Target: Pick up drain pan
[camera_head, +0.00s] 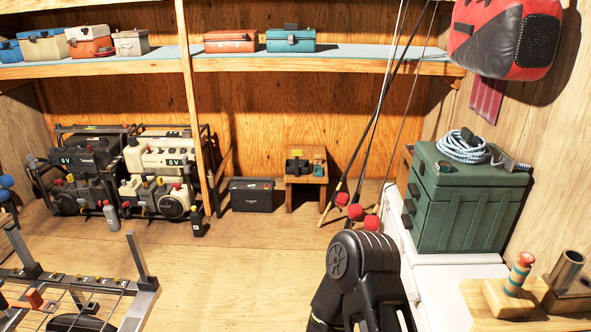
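I cannot make out a drain pan for certain. A dark rounded object (80,323) shows partly under the metal rack (146,285) at the bottom left, cut off by the picture's lower edge; I cannot tell what it is. A black link of one of my arms rises at the bottom centre-right. Its gripper does not show, and neither does the other gripper.
Generators (160,160) stand at the back left beside a black box (251,195) and a small wooden stool (306,186). Fishing rods lean at the back right. A green tackle box (465,205) sits on a white top at the right. The middle floor is clear.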

